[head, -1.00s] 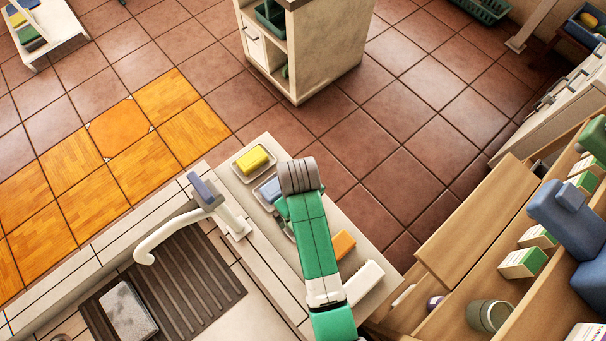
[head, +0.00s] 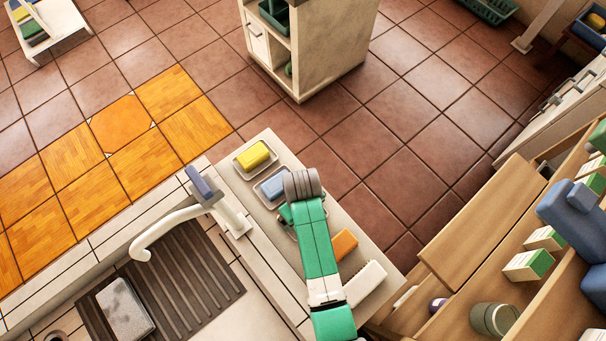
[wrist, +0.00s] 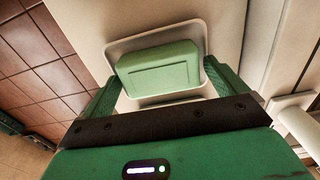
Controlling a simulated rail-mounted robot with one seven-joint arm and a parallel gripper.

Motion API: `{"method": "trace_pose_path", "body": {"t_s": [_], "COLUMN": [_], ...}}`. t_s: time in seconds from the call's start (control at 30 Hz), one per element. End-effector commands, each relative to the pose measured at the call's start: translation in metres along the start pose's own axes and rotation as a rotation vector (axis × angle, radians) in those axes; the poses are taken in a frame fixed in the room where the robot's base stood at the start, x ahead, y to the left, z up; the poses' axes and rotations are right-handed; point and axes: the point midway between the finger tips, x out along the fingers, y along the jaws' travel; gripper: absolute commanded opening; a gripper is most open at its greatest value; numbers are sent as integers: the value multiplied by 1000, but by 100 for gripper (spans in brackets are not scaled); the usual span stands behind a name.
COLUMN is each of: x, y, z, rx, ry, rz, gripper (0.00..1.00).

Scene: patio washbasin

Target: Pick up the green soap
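The green soap (wrist: 160,68) is a pale green block lying in a white soap dish (wrist: 198,30) in the wrist view. My gripper (wrist: 160,82) is open, with one green finger on each side of the soap's near part. Gaps show between the fingers and the soap, and I cannot tell the height between them. In the head view my arm covers the green soap's place. A green bit beside my wrist there could be a finger or the soap. The blue soap (head: 272,186) sits in a dish just up and left of my wrist.
The yellow soap (head: 252,155) lies in a dish at the counter's far end. An orange bar (head: 344,244) and a white brush-like block (head: 364,284) lie right of my arm. A tap (head: 190,222) stands left of the row, beside the sink. Wooden shelves (head: 478,225) stand at right.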

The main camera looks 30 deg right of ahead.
Motion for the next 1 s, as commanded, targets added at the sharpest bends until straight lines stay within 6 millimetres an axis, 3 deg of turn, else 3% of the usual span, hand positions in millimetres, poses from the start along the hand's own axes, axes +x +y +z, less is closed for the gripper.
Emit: {"method": "trace_pose_path", "body": {"t_s": [0.03,0.2,0.47,0.8,1.0], "x": [0,0,-8,-84,-100], "y": [0,0,0,0,0], "z": [0,0,0,-1,0], "rx": [0,0,0,0,0], "ry": [0,0,1,2,1], "rz": [0,0,1,1,0], "gripper": [86,54,54,54,54]}}
